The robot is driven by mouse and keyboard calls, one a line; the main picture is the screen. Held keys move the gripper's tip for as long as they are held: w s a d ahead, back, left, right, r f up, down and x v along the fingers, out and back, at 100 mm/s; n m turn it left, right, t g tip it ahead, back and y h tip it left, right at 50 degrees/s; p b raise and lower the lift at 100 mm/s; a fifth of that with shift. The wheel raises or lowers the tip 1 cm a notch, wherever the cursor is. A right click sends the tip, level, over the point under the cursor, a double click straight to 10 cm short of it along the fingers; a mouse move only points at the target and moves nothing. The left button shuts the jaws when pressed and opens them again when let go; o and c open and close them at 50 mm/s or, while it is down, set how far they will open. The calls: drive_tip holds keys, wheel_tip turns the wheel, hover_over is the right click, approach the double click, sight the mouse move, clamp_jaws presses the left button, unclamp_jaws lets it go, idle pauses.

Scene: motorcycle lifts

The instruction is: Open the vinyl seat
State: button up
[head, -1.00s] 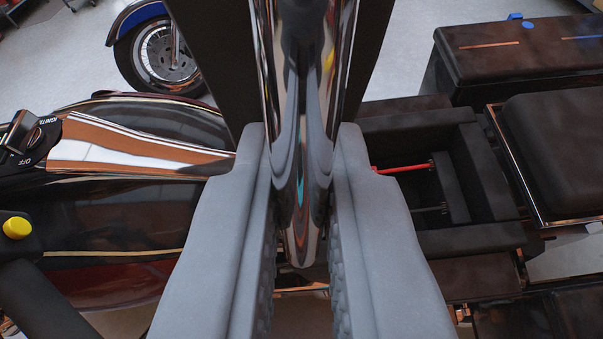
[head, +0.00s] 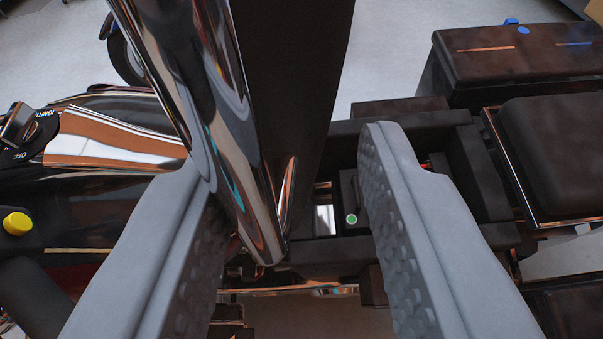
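The vinyl seat (head: 290,75) stands raised, seen nearly edge-on as a dark panel with a thick chrome rim (head: 225,120) along its near side. The open compartment (head: 455,195) lies below and to its right, with a small green dot inside. My gripper (head: 288,158) is open, its two grey fingers wide apart. The chrome rim passes between them, close to the left finger and overlapping its tip in view. I cannot tell if they touch. A clear gap separates the rim from the right finger. The seat's hinge is hidden.
A dark tank with an ignition switch (head: 30,130) and a yellow button (head: 17,224) is at left. A dark padded seat (head: 560,150) is at right, with a dark case (head: 515,60) behind it. A wheel (head: 125,50) shows at upper left. Grey floor is free at the back.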

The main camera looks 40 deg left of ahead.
drive_tip(key=shift+d+r, duration=0.1)
idle(0.5)
drive_tip(key=v, duration=1.7)
drive_tip(key=shift+s, duration=0.2)
idle(0.5)
drive_tip(key=d+f+m+t+h, duration=0.2)
drive_tip(key=d+m+t+h, duration=0.3)
drive_tip(key=h, duration=0.3)
drive_tip(key=shift+w+d+f+m+t+h, duration=0.2)
drive_tip(key=shift+d+f+m+t+h, duration=0.25)
drive_tip(key=shift+d, duration=0.2)
idle(1.0)
